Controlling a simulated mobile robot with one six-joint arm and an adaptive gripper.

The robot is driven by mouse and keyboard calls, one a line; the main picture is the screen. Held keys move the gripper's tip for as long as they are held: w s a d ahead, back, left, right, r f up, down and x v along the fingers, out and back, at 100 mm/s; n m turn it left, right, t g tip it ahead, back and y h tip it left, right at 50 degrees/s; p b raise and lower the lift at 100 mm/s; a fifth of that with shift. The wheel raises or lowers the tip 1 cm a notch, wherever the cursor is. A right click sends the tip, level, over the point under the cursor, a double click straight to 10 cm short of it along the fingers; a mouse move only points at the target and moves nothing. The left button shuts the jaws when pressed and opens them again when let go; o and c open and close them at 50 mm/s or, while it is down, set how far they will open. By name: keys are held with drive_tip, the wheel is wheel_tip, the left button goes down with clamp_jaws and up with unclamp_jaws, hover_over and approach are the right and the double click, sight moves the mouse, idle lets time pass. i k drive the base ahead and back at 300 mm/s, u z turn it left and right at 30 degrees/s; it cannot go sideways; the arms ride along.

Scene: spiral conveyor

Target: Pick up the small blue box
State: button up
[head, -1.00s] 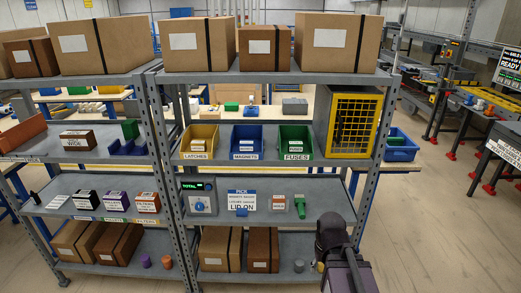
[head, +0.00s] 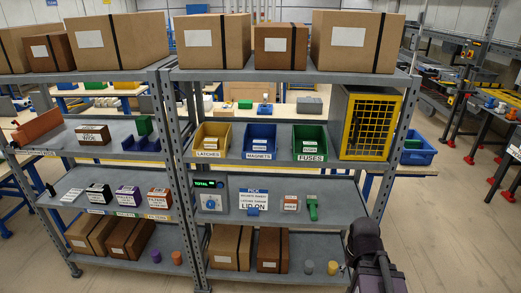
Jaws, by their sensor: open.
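A small blue box (head: 253,211) sits on the middle shelf of the right rack, at the foot of a white and blue "PICK" sign (head: 254,198). It is small in the picture, so its lid and details cannot be made out. Part of my arm shows at the bottom right, in front of the rack's lower right corner. My gripper's fingers do not show, and nothing touches the blue box.
A dial unit (head: 210,197) stands left of the sign; a small brown box (head: 290,203) and a green item (head: 312,208) stand right. Bins, including a blue one (head: 259,142), and a yellow cage (head: 364,128) are above. Clear floor (head: 450,230) lies right.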

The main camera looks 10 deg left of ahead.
sight(259, 145)
drive_tip(key=u, duration=0.25)
drive_tip(key=i, duration=0.35)
drive_tip(key=u, duration=0.45)
